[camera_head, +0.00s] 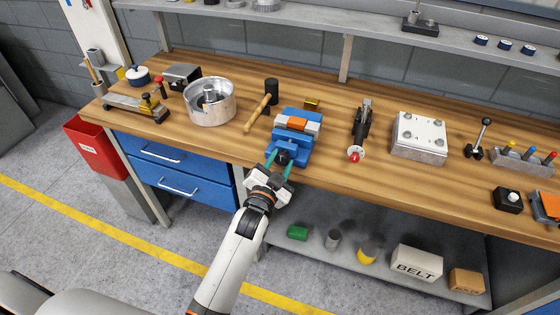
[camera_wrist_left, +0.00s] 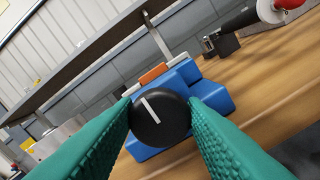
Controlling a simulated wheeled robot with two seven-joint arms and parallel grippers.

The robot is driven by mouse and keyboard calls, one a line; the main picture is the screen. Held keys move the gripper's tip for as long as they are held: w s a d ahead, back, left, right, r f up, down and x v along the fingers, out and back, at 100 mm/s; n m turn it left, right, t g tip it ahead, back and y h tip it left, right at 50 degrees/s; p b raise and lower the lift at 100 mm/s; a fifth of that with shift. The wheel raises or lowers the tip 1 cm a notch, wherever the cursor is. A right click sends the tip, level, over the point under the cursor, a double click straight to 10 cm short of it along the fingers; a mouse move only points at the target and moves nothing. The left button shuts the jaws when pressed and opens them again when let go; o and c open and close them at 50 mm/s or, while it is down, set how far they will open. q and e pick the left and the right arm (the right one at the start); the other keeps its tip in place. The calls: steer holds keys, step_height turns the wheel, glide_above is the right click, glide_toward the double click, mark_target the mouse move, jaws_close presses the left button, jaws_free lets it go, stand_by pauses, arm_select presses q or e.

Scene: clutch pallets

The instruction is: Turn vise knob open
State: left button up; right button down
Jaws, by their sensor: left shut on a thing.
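The blue vise (camera_head: 292,140) stands at the front edge of the wooden workbench, with an orange block (camera_head: 297,123) between its pale jaws. Its black round knob (camera_head: 283,157) faces me at the front. In the left wrist view the knob (camera_wrist_left: 160,120) carries a white line tilted up to the left. My left gripper (camera_head: 280,166) is at the knob, with one green finger on each side of it. It is shut on the knob. The blue vise body (camera_wrist_left: 205,95) and orange block (camera_wrist_left: 153,74) show behind the knob. My right gripper is not in view.
A wooden mallet (camera_head: 259,112) lies left of the vise, beside a round metal housing (camera_head: 211,112). A toggle clamp (camera_head: 361,125) with a red tip stands to the right, then a metal plate block (camera_head: 420,135). Blue drawers (camera_head: 175,165) and a lower shelf (camera_head: 330,259) are below.

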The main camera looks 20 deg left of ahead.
arm_select(q)
steer(key=shift+f+n, duration=0.1)
steer(key=shift+n, duration=0.2)
steer(key=o, duration=1)
steer(key=s+b, duration=0.2)
steer(key=s, duration=1)
steer(key=shift+a, duration=0.2)
